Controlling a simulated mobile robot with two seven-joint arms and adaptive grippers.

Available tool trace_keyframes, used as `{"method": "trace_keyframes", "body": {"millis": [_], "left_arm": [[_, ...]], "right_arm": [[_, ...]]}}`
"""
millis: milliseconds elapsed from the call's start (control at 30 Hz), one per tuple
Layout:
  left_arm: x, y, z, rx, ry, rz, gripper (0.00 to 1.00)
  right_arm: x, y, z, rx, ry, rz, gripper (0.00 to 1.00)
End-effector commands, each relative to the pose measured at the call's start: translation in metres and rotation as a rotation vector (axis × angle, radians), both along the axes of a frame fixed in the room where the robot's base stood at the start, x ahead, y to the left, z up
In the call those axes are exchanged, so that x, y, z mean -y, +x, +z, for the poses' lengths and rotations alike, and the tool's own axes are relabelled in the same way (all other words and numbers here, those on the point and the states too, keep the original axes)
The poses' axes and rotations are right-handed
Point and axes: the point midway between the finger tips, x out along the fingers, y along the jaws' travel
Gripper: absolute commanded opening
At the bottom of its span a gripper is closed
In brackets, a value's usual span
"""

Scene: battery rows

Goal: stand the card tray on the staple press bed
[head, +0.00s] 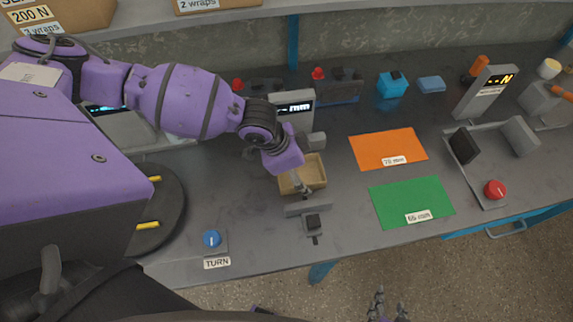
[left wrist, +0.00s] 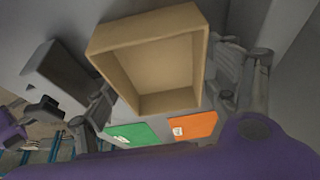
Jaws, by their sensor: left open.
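The card tray (head: 316,171) is a small tan open box near the middle of the bench in the head view. It also shows large in the left wrist view (left wrist: 203,55), with its open side facing the camera. My left gripper (head: 303,187) is open at the tray, with fingers on either side of it in the left wrist view (left wrist: 178,95). I cannot tell whether they touch it. My right gripper (head: 389,300) is low at the bottom edge, empty, its fingers apart. I cannot tell for sure which fixture is the staple press bed.
A gauge with an mm display (head: 298,104) stands behind the tray. A grey fixture with a black block (head: 312,222) is in front. Orange (head: 385,148) and green (head: 412,199) mats lie to the right. An N-display unit (head: 487,92) and red knob (head: 495,189) are further right.

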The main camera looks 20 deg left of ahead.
Motion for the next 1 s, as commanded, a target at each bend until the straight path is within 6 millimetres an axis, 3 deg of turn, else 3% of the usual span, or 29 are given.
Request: {"method": "trace_keyframes", "body": {"millis": [200,433,500,867,1000], "left_arm": [[0.001,0.001,0.001,0.003,-0.001,-0.001,0.78],[0.001,0.000,0.000,0.000,-0.001,-0.001,0.48],[0.001,0.000,0.000,-0.001,-0.002,-0.002,0.44],[0.001,-0.002,0.001,-0.005,-0.002,-0.003,0.44],[0.001,0.000,0.019,0.000,-0.002,-0.002,0.44]], "right_arm": [[0.000,-0.002,-0.001,-0.004,0.000,-0.001,0.40],[-0.002,-0.002,-0.001,-0.003,0.005,-0.007,0.40],[-0.002,-0.001,-0.001,-0.002,0.007,-0.009,0.40],[-0.005,0.004,-0.002,0.004,0.012,-0.008,0.40],[-0.005,0.004,-0.002,0.004,0.011,-0.007,0.40]]}}
